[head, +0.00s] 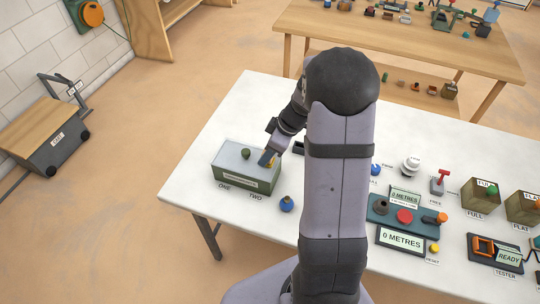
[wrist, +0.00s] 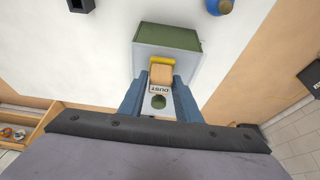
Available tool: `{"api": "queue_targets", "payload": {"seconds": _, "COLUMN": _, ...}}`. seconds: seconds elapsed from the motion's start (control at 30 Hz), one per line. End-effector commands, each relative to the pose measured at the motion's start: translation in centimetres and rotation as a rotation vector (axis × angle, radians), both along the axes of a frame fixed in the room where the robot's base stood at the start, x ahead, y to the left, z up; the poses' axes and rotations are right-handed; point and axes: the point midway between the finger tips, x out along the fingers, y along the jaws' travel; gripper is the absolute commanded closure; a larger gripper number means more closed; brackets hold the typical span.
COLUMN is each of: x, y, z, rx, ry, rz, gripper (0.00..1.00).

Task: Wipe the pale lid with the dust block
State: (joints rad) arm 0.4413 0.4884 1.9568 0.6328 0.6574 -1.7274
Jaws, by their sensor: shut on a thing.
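My gripper (head: 268,160) is over the lid's right part. In the wrist view my gripper (wrist: 161,82) has its blue fingers on both sides of the dust block (wrist: 162,75), which is tan with a yellow edge and a "DUST" label. The lid (wrist: 193,75) lies beneath, and the knob (wrist: 158,101) shows between the fingers. I cannot tell whether the block touches the lid. In the head view the fingers hide most of the block.
A blue round object (head: 286,204) stands on the white table (head: 240,108) just right of the box front. Control boxes, a red button and labelled blocks (head: 480,195) fill the table's right side. The table's back left is clear.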

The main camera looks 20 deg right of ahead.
Motion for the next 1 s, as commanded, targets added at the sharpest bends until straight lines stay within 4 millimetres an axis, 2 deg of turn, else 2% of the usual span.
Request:
{"api": "queue_targets", "payload": {"seconds": 0.27, "x": 1.8, "y": 1.9, "z": -0.1, "rx": 0.000, "ry": 0.000, "rz": 0.001, "gripper": 0.91}}
{"api": "queue_targets", "payload": {"seconds": 0.33, "x": 1.7, "y": 1.8, "z": 0.7, "rx": 0.001, "ry": 0.001, "rz": -0.001, "gripper": 0.91}}
{"api": "queue_targets", "payload": {"seconds": 0.4, "x": 1.8, "y": 1.7, "z": 2.7, "rx": -0.003, "ry": -0.003, "rz": -0.001, "gripper": 0.91}}
{"api": "queue_targets", "payload": {"seconds": 1.0, "x": 1.7, "y": 1.7, "z": 7.7, "rx": 0.000, "ry": 0.000, "rz": -0.001, "gripper": 0.91}}
